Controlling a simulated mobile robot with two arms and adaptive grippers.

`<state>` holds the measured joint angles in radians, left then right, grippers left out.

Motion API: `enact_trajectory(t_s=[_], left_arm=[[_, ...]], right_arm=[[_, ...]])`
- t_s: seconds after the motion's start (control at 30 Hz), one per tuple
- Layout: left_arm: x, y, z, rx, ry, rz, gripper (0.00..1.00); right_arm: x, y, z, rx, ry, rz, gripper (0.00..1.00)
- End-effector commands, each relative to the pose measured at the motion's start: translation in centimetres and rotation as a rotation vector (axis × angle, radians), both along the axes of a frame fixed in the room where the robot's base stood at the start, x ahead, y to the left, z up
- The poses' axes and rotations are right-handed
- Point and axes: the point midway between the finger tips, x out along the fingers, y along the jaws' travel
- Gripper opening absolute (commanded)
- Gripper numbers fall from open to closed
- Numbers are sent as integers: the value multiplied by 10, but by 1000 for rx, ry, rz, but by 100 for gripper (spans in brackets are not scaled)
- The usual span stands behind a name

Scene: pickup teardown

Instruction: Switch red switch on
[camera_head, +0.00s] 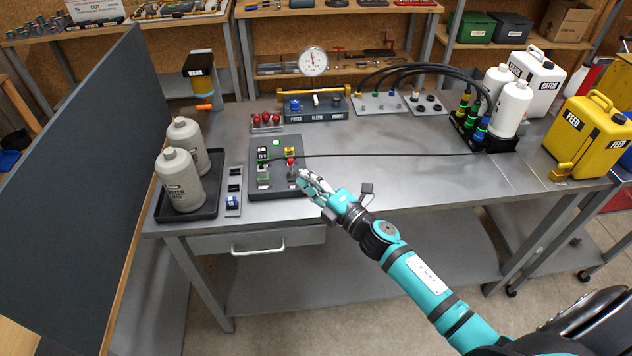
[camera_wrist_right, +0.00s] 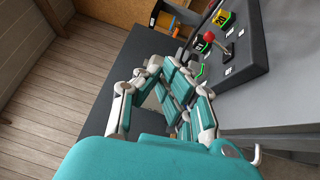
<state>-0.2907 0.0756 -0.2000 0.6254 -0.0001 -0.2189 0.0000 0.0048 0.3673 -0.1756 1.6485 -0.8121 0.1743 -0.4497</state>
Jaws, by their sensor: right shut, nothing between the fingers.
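The dark control panel (camera_head: 264,188) lies on the metal bench, left of its middle. The red switch (camera_head: 291,163) is a small lever with a red ball tip near the panel's right side. It also shows in the right wrist view, where its red ball (camera_wrist_right: 209,37) stands up on a metal stem. My right gripper (camera_head: 302,174) is shut and empty. Its fingertips are close to the right edge of the panel, beside the lever; I cannot tell whether they touch it. In the wrist view the fingers (camera_wrist_right: 160,68) appear apart from the red ball. My left gripper is not in view.
A thin black cable (camera_head: 380,155) runs across the bench to the bottles at the right. The bench's front right is clear.

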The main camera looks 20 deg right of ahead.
Motion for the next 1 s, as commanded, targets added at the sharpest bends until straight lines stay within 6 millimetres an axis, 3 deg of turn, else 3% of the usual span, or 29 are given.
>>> enact_trajectory(t_s=[0.2, 0.4, 0.77, 0.87, 1.0], left_arm=[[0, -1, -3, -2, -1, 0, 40], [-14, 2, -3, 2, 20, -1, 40], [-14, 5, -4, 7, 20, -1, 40], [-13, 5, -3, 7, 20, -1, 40], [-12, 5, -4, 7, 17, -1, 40]], right_arm=[[-18, -8, 7, 0, 0, 0, 0], [-20, -9, 9, 1, -1, 0, 0], [-20, -9, 9, 3, 1, -2, 0], [-22, -11, 8, 42, 21, -34, 0], [-37, -26, 0, 232, 134, -190, 0]])
